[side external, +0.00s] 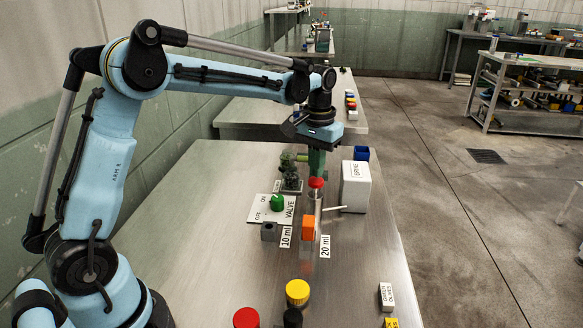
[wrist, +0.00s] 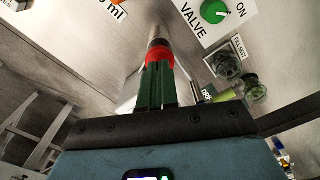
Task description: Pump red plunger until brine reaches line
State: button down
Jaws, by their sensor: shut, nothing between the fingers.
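The red plunger (side external: 316,183) stands upright at the middle of the steel bench, and its red top also shows in the wrist view (wrist: 160,55). My gripper (side external: 316,173) is directly above it with its green fingers closed together and pointing down. In the wrist view the fingertips (wrist: 158,72) meet or overlap the red top; I cannot tell whether they press on it. A white box labelled BRINE (side external: 356,187) stands just right of the plunger. A clear vessel stands in front, by the 20 ml label (side external: 325,246), partly behind an orange block (side external: 308,228). The brine level and line are too small to see.
A white VALVE plate (side external: 258,208) with a green knob (side external: 277,203) lies left of the plunger. A grey block (side external: 269,231) sits by the 10 ml label (side external: 286,237). Yellow (side external: 297,291) and red-capped (side external: 246,318) jars stand in front.

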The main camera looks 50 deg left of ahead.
jog(key=shift+f, duration=1.5)
jog(key=shift+r, duration=1.75)
jog(key=shift+r, duration=2.55)
